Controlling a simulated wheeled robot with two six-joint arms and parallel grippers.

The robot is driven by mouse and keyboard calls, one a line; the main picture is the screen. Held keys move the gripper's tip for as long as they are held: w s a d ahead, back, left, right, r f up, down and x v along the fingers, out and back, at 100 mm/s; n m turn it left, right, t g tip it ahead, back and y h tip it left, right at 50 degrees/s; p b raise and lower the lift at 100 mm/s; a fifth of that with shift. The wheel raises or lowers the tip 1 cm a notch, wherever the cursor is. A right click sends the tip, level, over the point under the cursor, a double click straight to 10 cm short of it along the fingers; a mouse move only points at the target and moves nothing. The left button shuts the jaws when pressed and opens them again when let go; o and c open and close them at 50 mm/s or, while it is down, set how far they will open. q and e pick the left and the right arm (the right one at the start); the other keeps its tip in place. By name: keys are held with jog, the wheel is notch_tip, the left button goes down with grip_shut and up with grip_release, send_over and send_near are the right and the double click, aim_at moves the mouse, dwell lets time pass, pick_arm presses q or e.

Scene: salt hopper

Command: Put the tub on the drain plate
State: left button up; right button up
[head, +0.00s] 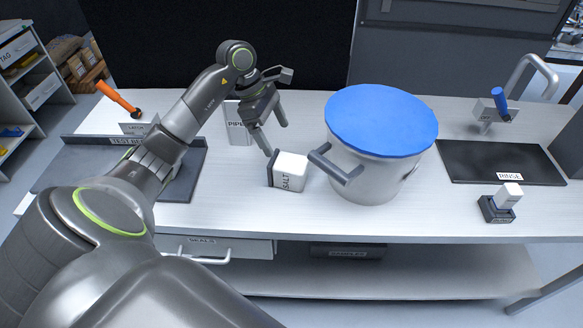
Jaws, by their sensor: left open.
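A large pale tub-like pot (370,173) with a blue top (382,120) and a side handle stands on the bench, right of centre. A white block marked SALT (289,172) with a dark side sits just left of it. My left gripper (276,138) is open and empty, pointing down behind and above the SALT block, apart from the pot. No plate is labelled as drain; a flat dark plate marked RINSE (490,161) lies bare at the right. My right gripper is out of view.
A dark tray marked TEST (185,187) lies at the left, partly behind my left arm. An orange-handled lever (118,98) stands behind it. A tap (535,66), a blue-handled valve (502,104) and a small dark-based white block (508,194) are at the right.

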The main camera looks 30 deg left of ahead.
aim_at(290, 161)
pick_arm(q)
jog(key=p+x, duration=0.1)
jog(key=x, duration=0.5)
jog(key=shift+d+p, duration=0.15)
jog(key=shift+p, duration=0.2)
jog(key=shift+w+d+f+p, duration=0.15)
jog(key=shift+f+p, duration=0.3)
jog(key=shift+f, duration=0.1)
jog(key=p+x, duration=0.1)
jog(key=x, duration=0.2)
jog(key=shift+w+f+p, duration=0.15)
jog(key=shift+f+p, duration=0.05)
jog(key=shift+p, duration=0.15)
jog(key=shift+w+f, duration=0.1)
jog(key=shift+f, duration=0.45)
jog(key=shift+r, duration=0.1)
jog(key=c, duration=1.4)
